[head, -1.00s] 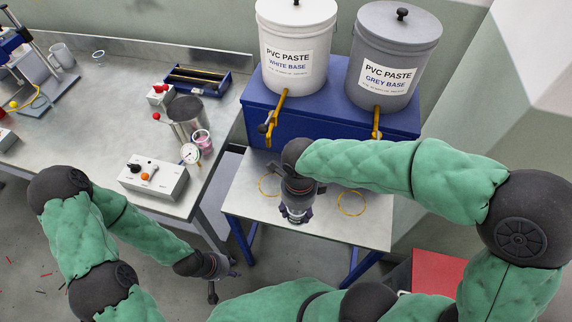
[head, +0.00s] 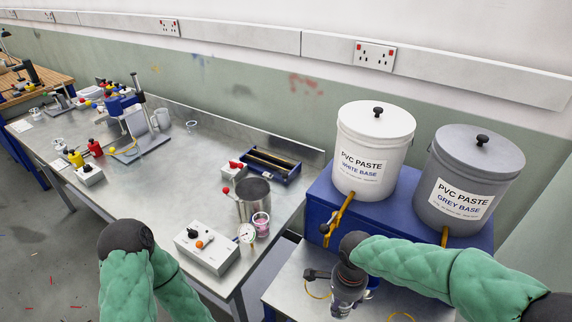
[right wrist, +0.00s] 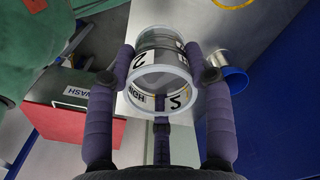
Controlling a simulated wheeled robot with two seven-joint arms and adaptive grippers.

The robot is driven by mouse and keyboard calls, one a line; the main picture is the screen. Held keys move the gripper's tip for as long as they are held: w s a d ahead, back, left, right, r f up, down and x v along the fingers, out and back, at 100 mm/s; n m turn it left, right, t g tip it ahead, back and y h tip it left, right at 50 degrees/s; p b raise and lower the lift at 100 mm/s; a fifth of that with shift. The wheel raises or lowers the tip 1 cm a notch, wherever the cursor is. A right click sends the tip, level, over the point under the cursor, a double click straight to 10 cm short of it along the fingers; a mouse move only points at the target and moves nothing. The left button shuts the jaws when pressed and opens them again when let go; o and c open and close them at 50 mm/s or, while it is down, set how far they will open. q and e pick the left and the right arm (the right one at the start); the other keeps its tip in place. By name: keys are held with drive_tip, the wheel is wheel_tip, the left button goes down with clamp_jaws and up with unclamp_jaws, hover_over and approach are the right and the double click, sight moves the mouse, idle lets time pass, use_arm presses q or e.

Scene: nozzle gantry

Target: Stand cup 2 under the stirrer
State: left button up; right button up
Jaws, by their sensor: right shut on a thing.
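Cup 2 (right wrist: 160,70) is a clear cup with pale rims and a black "2" on its side. My right gripper (head: 342,303) is shut on it above the low metal table; its dark fingers (right wrist: 165,85) surround the cup in the right wrist view. In the head view the cup is mostly hidden by the gripper. A blue device on an upright post (head: 122,104), seemingly the stirrer, stands far left on the long bench. The spot under it is too small to make out. My left gripper is out of frame; only its arm shows at lower left.
On the long bench (head: 190,185) are a steel pot (head: 253,200), a pink-filled cup (head: 261,224), a dial gauge (head: 246,233), a control box (head: 207,250) and a blue tray (head: 268,163). Two paste buckets (head: 374,150) stand on a blue stand. The bench's middle is clear.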

drive_tip(key=shift+w+d+f+n, duration=0.6)
drive_tip(key=shift+w+f+n, duration=0.65)
drive_tip(key=shift+n, duration=1.1)
drive_tip(key=shift+w+d+f+n, duration=0.6)
drive_tip(key=shift+w+f+n, duration=0.6)
drive_tip(key=shift+n, duration=1.2)
drive_tip(key=shift+w+d+f+n, duration=0.75)
drive_tip(key=shift+w+n, duration=0.8)
drive_tip(key=shift+n, duration=0.8)
drive_tip(key=shift+s+a, duration=0.1)
drive_tip(key=shift+a, duration=0.1)
